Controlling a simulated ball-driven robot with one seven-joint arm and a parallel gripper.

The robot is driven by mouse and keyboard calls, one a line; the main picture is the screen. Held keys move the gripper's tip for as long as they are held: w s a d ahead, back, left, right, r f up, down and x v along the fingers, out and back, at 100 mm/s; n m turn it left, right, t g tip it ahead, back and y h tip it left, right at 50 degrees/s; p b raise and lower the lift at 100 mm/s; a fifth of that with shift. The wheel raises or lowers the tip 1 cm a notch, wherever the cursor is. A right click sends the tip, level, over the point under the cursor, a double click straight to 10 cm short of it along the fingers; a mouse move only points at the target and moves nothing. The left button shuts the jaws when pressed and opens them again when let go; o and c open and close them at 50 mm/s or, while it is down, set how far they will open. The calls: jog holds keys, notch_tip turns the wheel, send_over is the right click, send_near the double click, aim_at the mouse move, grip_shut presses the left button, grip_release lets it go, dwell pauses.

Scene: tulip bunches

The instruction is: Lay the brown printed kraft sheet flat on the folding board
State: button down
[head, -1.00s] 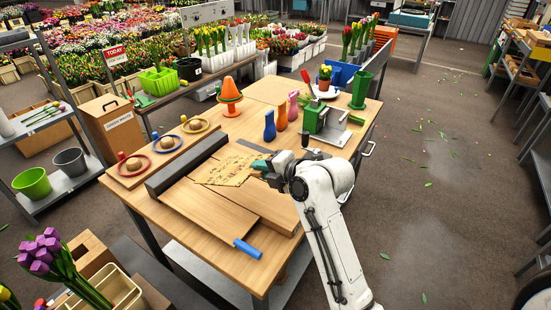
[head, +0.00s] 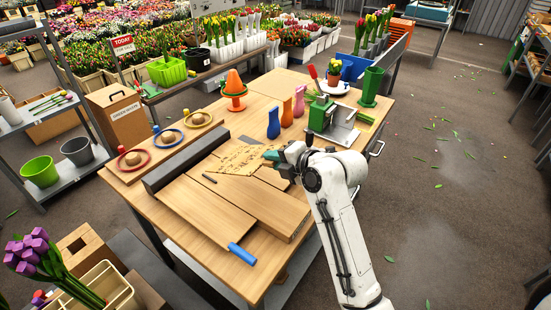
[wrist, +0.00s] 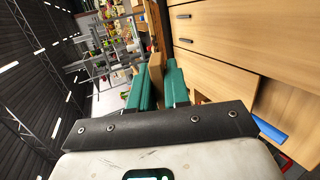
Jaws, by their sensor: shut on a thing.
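The brown kraft sheet (head: 236,161) has dark printing and ragged-looking edges. My gripper (head: 272,155) is shut on its right end in the head view. The sheet looks raised and tilted over the back part of the wooden folding board (head: 210,205); its exact height is hard to tell. In the wrist view, a tan strip, likely the sheet seen edge-on (wrist: 156,72), shows between my green fingers (wrist: 158,84). The board has pale wooden panels, a dark bar (head: 185,158) along its left side and a blue handle (head: 243,253) at the front.
Three coloured rings (head: 168,138) line the table's left side.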

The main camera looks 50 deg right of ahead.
jog(key=shift+s+f+b, duration=0.1)
jog(key=shift+f+b, duration=0.15)
jog(key=shift+b, duration=0.1)
notch_tip(320, 180, down, 8)
jog(key=b, duration=0.7)
jog(key=shift+f, duration=0.15)
jog(key=shift+f+b, duration=0.45)
jog(key=c, duration=1)
grip_release()
jog(key=shift+s, duration=0.1)
jog(key=v, duration=1)
jog(key=shift+s+r+b, duration=0.15)
jog(key=shift+s+b, duration=0.15)
jog(key=shift+b, duration=0.05)
